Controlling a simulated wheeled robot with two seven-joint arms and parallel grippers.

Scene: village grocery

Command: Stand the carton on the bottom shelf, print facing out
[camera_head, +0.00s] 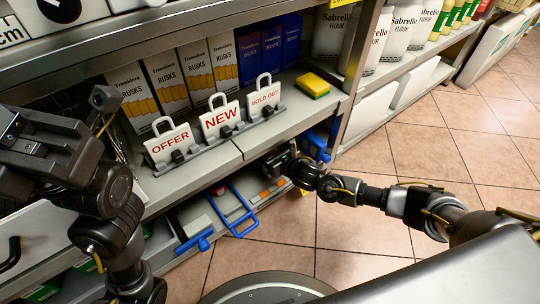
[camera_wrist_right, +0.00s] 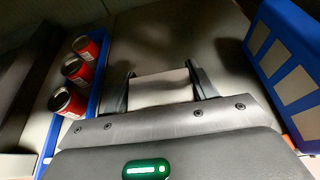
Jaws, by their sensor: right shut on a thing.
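My right gripper (camera_head: 287,163) reaches in at the bottom shelf (camera_head: 246,184), under the edge of the shelf above. In the right wrist view, the gripper (camera_wrist_right: 163,88) is shut on a pale, flat-faced thing, taken as the carton (camera_wrist_right: 162,90). Only a plain pale face shows between the fingers; no print can be made out. In the head view the carton is hidden by the gripper and the shelf above. My left gripper (camera_head: 40,150) is raised at the left, in front of the shelves; its jaw opening cannot be made out.
Red cans (camera_wrist_right: 73,72) stand in a blue-edged bay left of the gripper; a blue panel with pale patches (camera_wrist_right: 292,58) stands at right. Blue frames (camera_head: 237,212) jut from the bottom shelf. Above are rusks boxes (camera_head: 167,82), sign clips (camera_head: 221,118) and a sponge (camera_head: 313,85). Floor is clear.

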